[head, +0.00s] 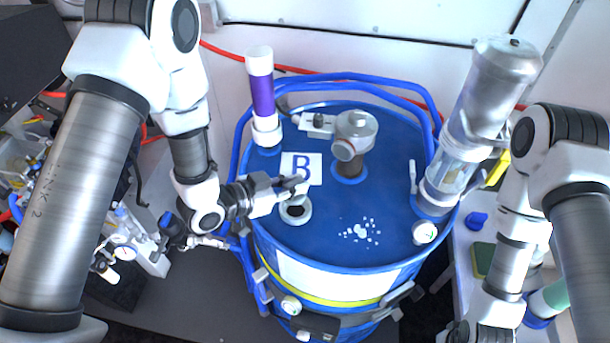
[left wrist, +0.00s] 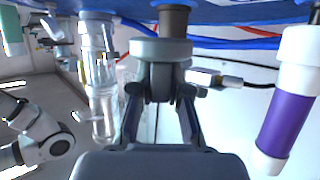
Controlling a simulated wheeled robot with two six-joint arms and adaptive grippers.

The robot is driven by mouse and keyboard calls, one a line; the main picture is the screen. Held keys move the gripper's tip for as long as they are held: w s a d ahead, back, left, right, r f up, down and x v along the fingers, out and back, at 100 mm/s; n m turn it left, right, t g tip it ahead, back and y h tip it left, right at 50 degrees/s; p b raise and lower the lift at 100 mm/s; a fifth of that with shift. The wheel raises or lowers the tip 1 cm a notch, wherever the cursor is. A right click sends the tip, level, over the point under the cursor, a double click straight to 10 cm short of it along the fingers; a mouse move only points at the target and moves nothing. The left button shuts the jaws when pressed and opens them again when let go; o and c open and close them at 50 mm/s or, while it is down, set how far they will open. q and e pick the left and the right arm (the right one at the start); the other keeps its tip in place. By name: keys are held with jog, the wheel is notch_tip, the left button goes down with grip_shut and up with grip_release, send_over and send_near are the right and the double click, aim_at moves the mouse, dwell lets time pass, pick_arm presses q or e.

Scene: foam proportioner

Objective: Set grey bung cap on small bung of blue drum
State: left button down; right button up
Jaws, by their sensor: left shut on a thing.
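The blue drum (head: 390,215) stands upright in the middle of the head view. Its small bung (head: 295,212) is a pale ring around a dark hole, near the left front of the lid. My left gripper (head: 298,185) is close above and just behind this bung, reaching in from the left. In the left wrist view its fingers (left wrist: 160,88) are shut on the grey bung cap (left wrist: 160,48), whose disc shows toward the drum lid. The cap appears apart from the bung; in the head view the fingers largely hide it. My right gripper is out of view.
A grey fitting on a brown stem (head: 356,128) rises behind the gripper. A purple-and-white tube (head: 262,95) stands at the lid's back left, a clear-and-metal cylinder (head: 480,100) at its right. A blue rail (head: 350,78) rings the back.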

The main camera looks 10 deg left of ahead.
aim_at(295, 199)
pick_arm(q)
jog(key=f+b, duration=0.1)
jog(key=f, duration=0.1)
jog(key=shift+s+a+f+b, duration=0.2)
jog(key=shift+s+f+b, duration=0.1)
jog(key=shift+b, duration=0.05)
jog(key=shift+w+d+f+b, duration=0.15)
jog(key=shift+f+b, duration=0.15)
jog(key=shift+f, duration=0.15)
jog(key=shift+w+f+b, duration=0.15)
jog(key=shift+f+b, duration=0.1)
jog(key=shift+f, duration=0.2)
jog(key=shift+w+d+f, duration=0.15)
jog(key=shift+w+d, duration=0.05)
jog(key=shift+w, duration=0.1)
jog(key=shift+s+a, duration=0.15)
jog(key=shift+s, duration=0.1)
jog(key=shift+w, duration=0.1)
jog(key=shift+f+b, duration=0.5)
jog(key=c, duration=1.4)
grip_release()
